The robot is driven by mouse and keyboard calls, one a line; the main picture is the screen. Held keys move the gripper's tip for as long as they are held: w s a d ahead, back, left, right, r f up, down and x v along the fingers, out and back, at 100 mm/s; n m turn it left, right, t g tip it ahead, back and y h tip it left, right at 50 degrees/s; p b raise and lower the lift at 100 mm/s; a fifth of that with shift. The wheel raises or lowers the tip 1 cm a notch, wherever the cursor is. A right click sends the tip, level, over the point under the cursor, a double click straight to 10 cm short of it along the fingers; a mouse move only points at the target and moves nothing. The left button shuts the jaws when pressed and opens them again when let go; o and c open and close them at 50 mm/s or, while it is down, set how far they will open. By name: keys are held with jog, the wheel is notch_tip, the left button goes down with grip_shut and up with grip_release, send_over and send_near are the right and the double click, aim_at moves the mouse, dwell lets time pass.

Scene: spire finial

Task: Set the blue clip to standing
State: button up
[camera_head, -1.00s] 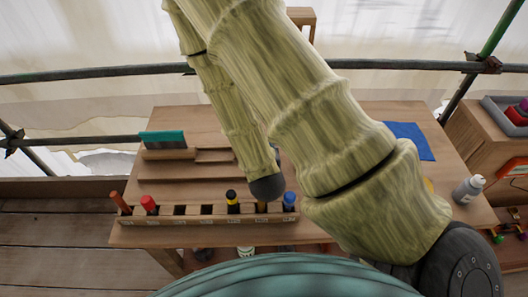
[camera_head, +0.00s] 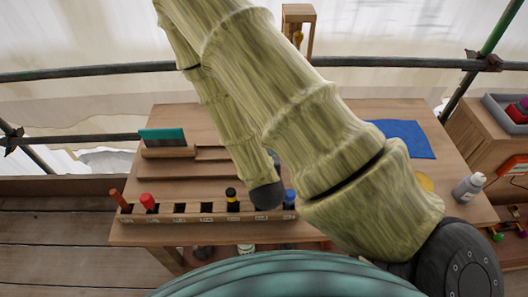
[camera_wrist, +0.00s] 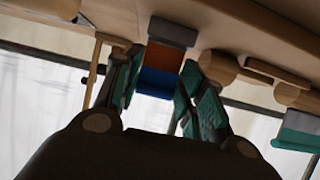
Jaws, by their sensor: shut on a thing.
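In the wrist view my gripper (camera_wrist: 160,70) has its two dark and teal fingers on either side of a blue piece (camera_wrist: 157,84). It looks shut on this piece, which seems to be the blue clip. An orange-brown band (camera_wrist: 164,57) and a grey-teal block (camera_wrist: 172,31) show directly beyond the blue part; I cannot tell whether they belong to it. In the head view my forearm hides the gripper and the clip, so the clip's tilt cannot be told there.
A slotted wooden rack (camera_head: 205,218) along the table's front holds a red-topped item (camera_head: 148,201), a yellow-and-black one (camera_head: 232,197) and a blue-topped one (camera_head: 289,197). A teal-topped block (camera_head: 163,137) stands back left. A blue mat (camera_head: 405,138) and a bottle (camera_head: 468,188) are at right.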

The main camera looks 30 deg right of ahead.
jog(key=shift+s+f, duration=0.15)
dwell(2.7)
jog(key=o, duration=1)
